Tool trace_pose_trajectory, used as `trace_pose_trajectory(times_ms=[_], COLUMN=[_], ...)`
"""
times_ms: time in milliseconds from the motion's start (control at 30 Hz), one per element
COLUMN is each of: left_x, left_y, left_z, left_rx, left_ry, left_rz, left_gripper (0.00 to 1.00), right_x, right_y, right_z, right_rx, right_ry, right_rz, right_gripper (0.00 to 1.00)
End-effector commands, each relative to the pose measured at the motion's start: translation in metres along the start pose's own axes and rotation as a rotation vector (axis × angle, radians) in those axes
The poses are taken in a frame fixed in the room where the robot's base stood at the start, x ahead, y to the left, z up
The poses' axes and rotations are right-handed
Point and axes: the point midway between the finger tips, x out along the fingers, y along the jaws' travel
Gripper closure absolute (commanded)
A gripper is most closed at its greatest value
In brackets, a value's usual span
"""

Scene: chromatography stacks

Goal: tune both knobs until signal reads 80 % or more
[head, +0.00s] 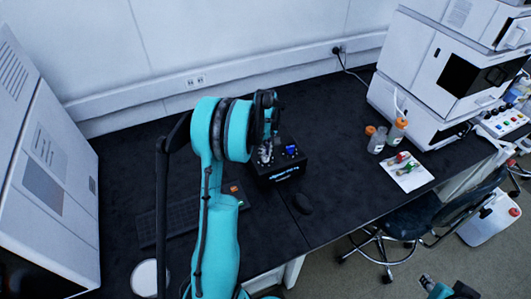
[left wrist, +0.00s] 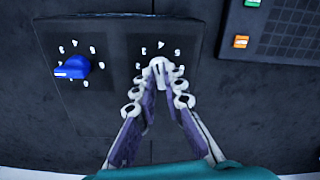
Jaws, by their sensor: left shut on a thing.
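A black control box (head: 268,178) sits on the dark bench with a small lit display (head: 285,173) on its front; its reading is too small to make out. A blue knob (left wrist: 71,67) is on the left of the panel in the left wrist view, its white mark pointing left; it also shows in the head view (head: 291,150). A pale knob (left wrist: 162,66) is beside it, amid a ring of white numbers. My left gripper (left wrist: 157,72) is shut on the pale knob, its fingertips hiding part of it. A piece of my right arm (head: 440,288) shows at the bottom edge.
Orange-capped bottles (head: 397,132) and a white tray (head: 408,174) stand to the right, by a white instrument stack (head: 425,85). Another white instrument (head: 45,170) is at the left.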

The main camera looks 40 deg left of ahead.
Motion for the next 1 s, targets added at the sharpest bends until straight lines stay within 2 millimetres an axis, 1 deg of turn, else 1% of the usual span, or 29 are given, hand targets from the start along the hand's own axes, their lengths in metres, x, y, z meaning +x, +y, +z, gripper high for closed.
trace_pose_trajectory(times_ms=[200, 400, 600, 1000], left_x=[0.0003, 0.0002, 0.0001, 0.0000], left_y=[0.0000, 0.0000, 0.0000, 0.0000], left_z=[0.0001, 0.0001, 0.0001, 0.0002], left_rx=[0.137, 0.217, 0.251, 0.257], left_ry=[0.000, 0.000, 0.000, 0.000], left_rz=[0.000, 0.000, 0.000, 0.000], left_gripper=[1.00, 1.00, 1.00, 1.00], right_x=[0.0014, 0.0019, 0.0021, 0.0021], right_y=[0.0000, 0.0000, 0.0000, 0.0000], right_z=[0.0010, 0.0014, 0.0015, 0.0015], right_rx=[0.000, 0.000, 0.000, 0.000], right_ry=[0.000, 0.000, 0.000, 0.000], right_rz=[0.000, 0.000, 0.000, 0.000], right_gripper=[0.69, 0.69, 0.69, 0.69])
